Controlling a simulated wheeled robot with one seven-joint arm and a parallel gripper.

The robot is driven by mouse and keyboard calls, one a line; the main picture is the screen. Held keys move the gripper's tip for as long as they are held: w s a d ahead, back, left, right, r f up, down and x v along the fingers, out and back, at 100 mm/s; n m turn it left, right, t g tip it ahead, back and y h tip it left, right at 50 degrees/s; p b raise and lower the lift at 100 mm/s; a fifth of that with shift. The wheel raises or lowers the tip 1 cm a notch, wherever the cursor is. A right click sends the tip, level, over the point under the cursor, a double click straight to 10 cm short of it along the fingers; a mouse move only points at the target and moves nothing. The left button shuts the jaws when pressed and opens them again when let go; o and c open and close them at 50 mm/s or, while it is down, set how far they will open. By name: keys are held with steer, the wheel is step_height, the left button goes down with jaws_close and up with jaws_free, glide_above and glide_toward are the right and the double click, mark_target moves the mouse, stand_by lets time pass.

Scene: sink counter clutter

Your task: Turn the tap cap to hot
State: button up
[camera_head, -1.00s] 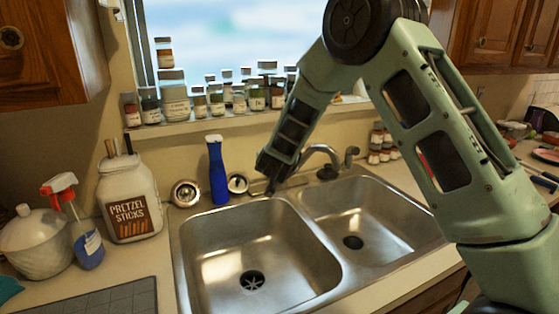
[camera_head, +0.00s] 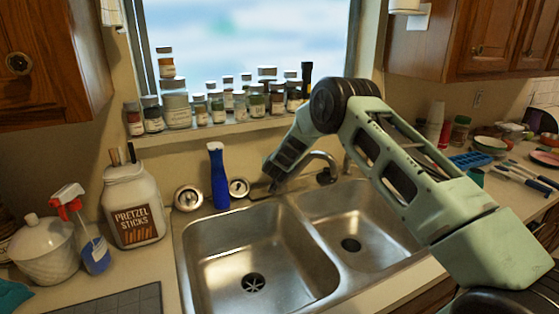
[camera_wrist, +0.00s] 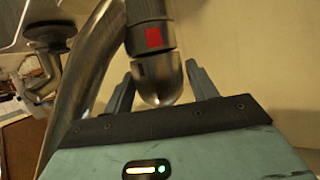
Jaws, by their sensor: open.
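The curved spout (camera_wrist: 88,75) runs along the left of that view. My gripper (camera_wrist: 159,68) is open, one finger on each side of the cap end; I cannot tell whether either touches it. In the head view my gripper (camera_head: 273,184) is small and dark by the sink's back edge, and the cap is hidden there.
A blue bottle (camera_head: 218,177) stands close to the left of my gripper. Spice jars (camera_head: 217,107) line the sill above. The left basin (camera_head: 235,247) and right basin (camera_head: 365,225) are empty. A pretzel jar (camera_head: 133,208) and spray bottle (camera_head: 92,245) stand at the left.

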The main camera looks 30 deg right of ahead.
steer(key=shift+w+d+f, duration=0.1)
steer(key=shift+w+d, duration=0.1)
steer(key=shift+w, duration=0.1)
steer(key=shift+c, duration=0.3)
steer(key=c, duration=0.6)
